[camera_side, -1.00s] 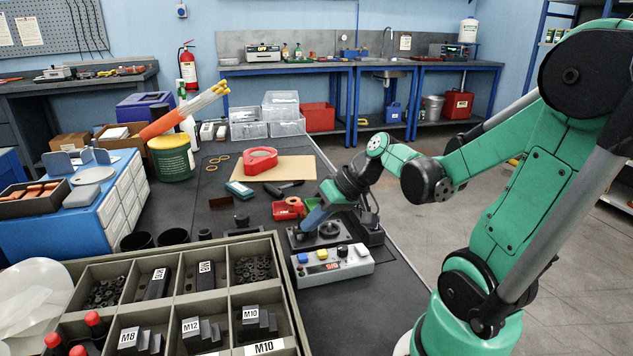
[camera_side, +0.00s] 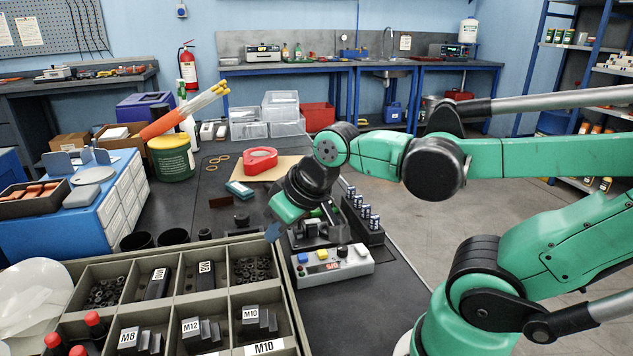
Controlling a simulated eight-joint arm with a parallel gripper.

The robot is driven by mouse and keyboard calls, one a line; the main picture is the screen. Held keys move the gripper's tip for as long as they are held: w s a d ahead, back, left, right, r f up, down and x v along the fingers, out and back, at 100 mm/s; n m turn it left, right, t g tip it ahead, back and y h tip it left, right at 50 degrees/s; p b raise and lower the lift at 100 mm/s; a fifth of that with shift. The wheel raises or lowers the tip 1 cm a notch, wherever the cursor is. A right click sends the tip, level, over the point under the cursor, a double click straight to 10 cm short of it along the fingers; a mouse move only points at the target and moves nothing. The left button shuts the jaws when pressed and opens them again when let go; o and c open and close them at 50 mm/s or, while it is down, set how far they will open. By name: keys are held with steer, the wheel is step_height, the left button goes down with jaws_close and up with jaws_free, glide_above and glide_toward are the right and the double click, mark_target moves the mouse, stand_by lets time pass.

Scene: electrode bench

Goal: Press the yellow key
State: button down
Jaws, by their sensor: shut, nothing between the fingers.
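The yellow key (camera_side: 322,254) is a small raised key on top of a light grey control box (camera_side: 345,270). A blue key (camera_side: 302,257) is to its left, and a black knob (camera_side: 342,251) and a pale key (camera_side: 361,249) are to its right. My gripper (camera_side: 273,232) is shut and empty. Its dark tip points down and left, up and left of the box in the picture and apart from the yellow key. The yellow key is in plain view. My wrist hides part of the bench behind the box.
A divided tray of dark metal parts (camera_side: 287,292) stands left of the box. A black rack with blue-and-white capped items (camera_side: 364,215) and a dark fixture (camera_side: 318,237) stand behind it. Bare bench lies right of the box.

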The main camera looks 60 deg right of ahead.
mark_target(323, 252)
steer(key=d+r+m+g, duration=0.4)
steer(key=d+m+g, duration=0.2)
steer(key=d, duration=0.5)
steer(key=shift+s+d+m, duration=0.4)
steer(key=shift+m, duration=0.7)
step_height(323, 252, down, 14)
